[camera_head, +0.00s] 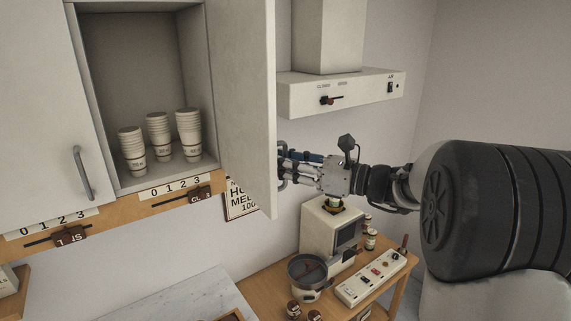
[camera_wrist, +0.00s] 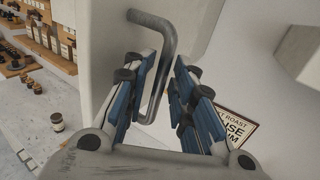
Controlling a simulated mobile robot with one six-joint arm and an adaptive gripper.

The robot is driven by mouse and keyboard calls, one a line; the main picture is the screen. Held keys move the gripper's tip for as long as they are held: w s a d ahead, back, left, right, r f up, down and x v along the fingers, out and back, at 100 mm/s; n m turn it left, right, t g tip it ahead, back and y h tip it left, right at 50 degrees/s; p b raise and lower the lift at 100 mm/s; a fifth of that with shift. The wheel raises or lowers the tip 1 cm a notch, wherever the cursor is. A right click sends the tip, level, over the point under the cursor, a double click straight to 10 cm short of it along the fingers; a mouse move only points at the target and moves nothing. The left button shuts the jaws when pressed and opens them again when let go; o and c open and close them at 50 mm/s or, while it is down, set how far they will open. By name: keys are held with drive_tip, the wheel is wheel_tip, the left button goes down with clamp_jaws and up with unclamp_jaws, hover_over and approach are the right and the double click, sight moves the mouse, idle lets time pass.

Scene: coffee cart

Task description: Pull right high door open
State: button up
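The right high door (camera_head: 246,90) is swung wide open, standing out from the cabinet, and its inner face shows. Its grey bar handle (camera_wrist: 165,65) runs between the two blue-padded fingers of my gripper (camera_wrist: 168,75). The fingers are apart, one on each side of the bar, with a gap showing on the right side; contact on the left side is unclear. In the head view my gripper (camera_head: 290,163) is at the door's outer side, just right of its edge, and the door partly hides the fingertips.
The open cabinet (camera_head: 132,45) holds stacks of paper cups (camera_head: 158,136). A closed left door (camera_head: 40,110) has its own handle. A hood (camera_head: 342,92) with a red switch hangs right of the door.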

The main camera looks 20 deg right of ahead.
drive_tip(key=shift+o, duration=0.3)
drive_tip(key=shift+w+a, duration=0.1)
drive_tip(key=shift+a, duration=0.05)
drive_tip(key=v, duration=1.2)
